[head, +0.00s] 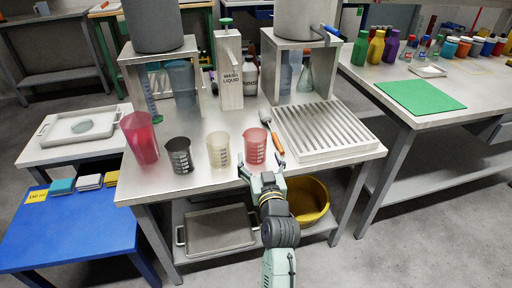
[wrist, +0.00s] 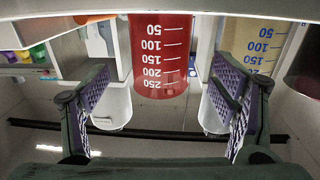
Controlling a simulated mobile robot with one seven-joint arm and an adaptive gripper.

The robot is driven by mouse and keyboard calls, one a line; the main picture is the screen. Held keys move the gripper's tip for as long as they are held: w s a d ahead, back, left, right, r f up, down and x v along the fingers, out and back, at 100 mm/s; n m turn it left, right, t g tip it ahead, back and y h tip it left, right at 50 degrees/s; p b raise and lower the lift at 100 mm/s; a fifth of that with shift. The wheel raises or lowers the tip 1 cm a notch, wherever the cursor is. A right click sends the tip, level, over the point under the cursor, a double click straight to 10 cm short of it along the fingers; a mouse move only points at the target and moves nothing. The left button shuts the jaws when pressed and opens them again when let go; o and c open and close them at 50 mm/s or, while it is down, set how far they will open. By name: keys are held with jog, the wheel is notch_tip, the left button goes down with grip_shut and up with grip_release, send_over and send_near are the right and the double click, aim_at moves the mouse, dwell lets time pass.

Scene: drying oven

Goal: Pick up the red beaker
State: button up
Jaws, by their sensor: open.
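The red beaker (head: 255,146) is a translucent, graduated cup standing upright near the front edge of the metal table (head: 185,190). In the wrist view, which looks upside down, the red beaker (wrist: 160,50) lies ahead, roughly midway between my finger pads. My gripper (head: 262,168) is open and empty just in front of the table edge, with its fingers pointing toward the beaker. The spread fingers also show in the wrist view (wrist: 160,85). I see no finger touching the beaker.
A cream beaker (head: 219,150) stands close to the left of the red one, then a black beaker (head: 179,156) and a taller red cup (head: 139,137). An orange-handled brush (head: 276,140) and a ribbed drying rack (head: 322,130) are on the right. A yellow basin (head: 310,201) sits below.

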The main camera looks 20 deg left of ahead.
aim_at(258, 151)
jog(key=p+x, duration=0.1)
jog(key=x, duration=0.2)
jog(key=p+x, duration=0.1)
jog(key=x, duration=0.2)
jog(key=shift+r, duration=0.25)
jog(key=shift+w+a+f, duration=0.1)
jog(key=shift+w+a, duration=0.1)
jog(key=shift+w, duration=0.15)
jog(key=shift+c, duration=0.5)
jog(key=c, duration=1)
